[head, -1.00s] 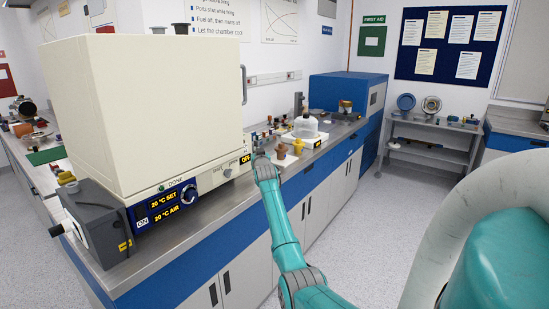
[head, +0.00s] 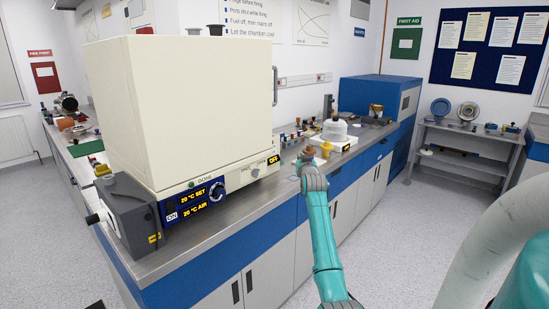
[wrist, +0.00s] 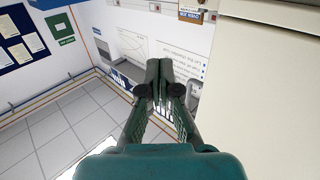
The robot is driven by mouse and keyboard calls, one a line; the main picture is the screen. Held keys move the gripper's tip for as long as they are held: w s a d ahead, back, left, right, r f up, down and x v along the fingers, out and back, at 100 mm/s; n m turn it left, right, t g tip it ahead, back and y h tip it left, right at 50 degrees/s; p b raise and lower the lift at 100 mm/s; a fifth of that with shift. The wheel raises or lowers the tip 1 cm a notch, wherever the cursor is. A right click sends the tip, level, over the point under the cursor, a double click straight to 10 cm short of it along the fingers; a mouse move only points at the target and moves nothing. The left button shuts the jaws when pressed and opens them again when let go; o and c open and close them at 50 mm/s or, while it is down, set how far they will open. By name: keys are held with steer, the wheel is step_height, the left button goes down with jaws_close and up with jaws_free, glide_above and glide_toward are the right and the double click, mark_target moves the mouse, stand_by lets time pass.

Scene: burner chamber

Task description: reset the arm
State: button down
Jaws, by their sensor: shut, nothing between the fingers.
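My gripper (wrist: 160,72) is in the wrist view with its two dark green fingers together and nothing between them. In the head view my teal arm reaches up from the bottom, and its end is in front of the bench by the small brown cup (head: 309,153). The fingers cannot be made out there. The large cream chamber (head: 180,110) stands left of the arm. It also fills the right side of the wrist view (wrist: 265,90), apart from the fingers.
The steel bench (head: 232,216) runs along the wall. A yellow cup (head: 327,149), a glass dome (head: 335,130) and a blue box (head: 372,98) stand farther along it. A grey side unit (head: 130,215) sits at the chamber's left.

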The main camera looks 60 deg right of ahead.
steer(key=w+a+f+n+t+y, duration=0.1)
steer(key=w+a+f+y, duration=0.1)
steer(key=a+f, duration=0.9)
steer(key=w+a+f+n+t+y, duration=0.1)
steer(key=w+a+f, duration=0.2)
steer(key=a+f, duration=0.8)
steer(key=s+a+f+n+t+y, duration=0.1)
steer(key=s+a+f, duration=0.15)
steer(key=a, duration=0.55)
steer(key=s+a+f+n+y, duration=0.15)
steer(key=a+f, duration=0.25)
steer(key=a, duration=0.4)
steer(key=s+a+f+t+y, duration=0.1)
steer(key=s+a+f, duration=0.2)
steer(key=a, duration=0.5)
steer(key=s+a+f+n+t+y, duration=0.1)
steer(key=s+a+n+y, duration=0.1)
steer(key=s+a, duration=0.7)
steer(key=s+a+f+n+y, duration=0.1)
steer(key=s+a+y, duration=0.1)
steer(key=s+a, duration=0.7)
steer(key=s+a+r+n+y, duration=0.2)
steer(key=s+a+r, duration=0.3)
steer(key=s, duration=0.3)
steer(key=s+a+r+n+y, duration=0.1)
steer(key=s+a+r+y, duration=0.1)
steer(key=s+a+r, duration=0.4)
steer(key=shift+s+a+r+n, duration=0.2)
steer(key=shift+s+a+n, duration=0.15)
steer(key=shift+s, duration=0.9)
